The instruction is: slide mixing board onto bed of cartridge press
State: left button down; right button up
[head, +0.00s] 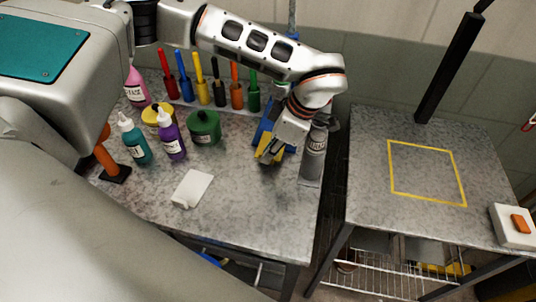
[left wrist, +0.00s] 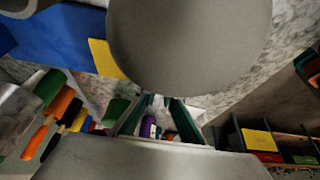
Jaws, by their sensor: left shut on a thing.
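My left gripper (head: 270,152) reaches down over the rear right of the left bench. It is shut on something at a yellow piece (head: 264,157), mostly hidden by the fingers. Behind it stands a blue frame (head: 262,134), apparently the cartridge press; its bed is largely covered by my arm. Blue and yellow surfaces also show at the upper left of the left wrist view, where a large grey round shape hides the fingertips. A white flat piece with a short tab, apparently the mixing board (head: 193,187), lies flat on the bench, apart from the gripper. My right gripper is not in view.
A grey cylinder (head: 314,152) stands close right of the gripper. A green jar (head: 204,128), a purple bottle (head: 172,140), a teal bottle (head: 134,142) and several coloured handles are to the left. A gap separates the right bench (head: 370,170), marked with a yellow square.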

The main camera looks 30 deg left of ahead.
pick_arm(q)
jog(key=shift+w+a+f+b, duration=0.2)
jog(key=shift+w+f+b, duration=0.2)
jog(key=shift+w, duration=0.45)
jog(key=shift+w+a+f+p, duration=0.1)
jog(key=shift+w+a+p, duration=0.15)
jog(key=shift+w, duration=0.85)
jog(key=shift+w+a+f+p, duration=0.1)
jog(key=shift+w+a+p, duration=0.2)
jog(key=shift+w, duration=0.85)
jog(key=shift+w+a+p, duration=0.1)
jog(key=shift+w+a, duration=0.25)
jog(key=shift+w, duration=0.75)
jog(key=shift+f, duration=0.2)
jog(key=c, duration=2.1)
grip_release()
jog(key=v, duration=1.2)
